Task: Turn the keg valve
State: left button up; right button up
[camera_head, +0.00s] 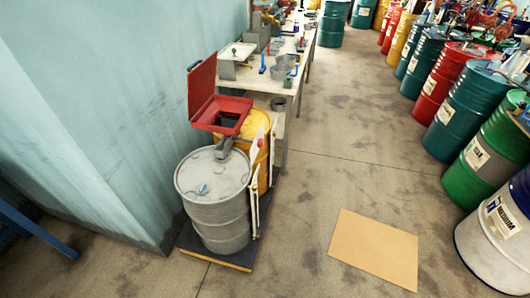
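A grey metal drum (222,218), likely the keg, stands upright on a low dark pallet (232,262) by the wall. A small blue-grey fitting (202,188) sits on its lid. A larger grey fitting (224,148) stands at the back of the lid, below a red funnel box (238,107) whose lid is raised. I cannot tell which fitting is the valve or how it is turned. A yellow drum (267,140) stands behind, partly hidden. Neither of my grippers shows in the head view.
A workbench (305,45) with tools runs along the wall behind the drums. Rows of coloured drums (468,108) line the right side. A cardboard sheet (375,250) lies on the floor. A blue bar (38,233) shows at lower left.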

aim_at(261, 144)
jog(key=i+l+u, duration=0.1)
jog(key=u, duration=0.3)
jog(key=l+u, duration=0.2)
jog(key=u, duration=0.2)
jog(key=i+l+u, duration=0.1)
jog(key=u, duration=0.3)
jog(key=l+u, duration=0.2)
jog(key=l, duration=0.7)
jog(key=l+u, duration=0.2)
jog(key=l, duration=0.7)
jog(key=k+l+u, duration=0.1)
jog(key=l+u, duration=0.15)
jog(key=l, duration=0.6)
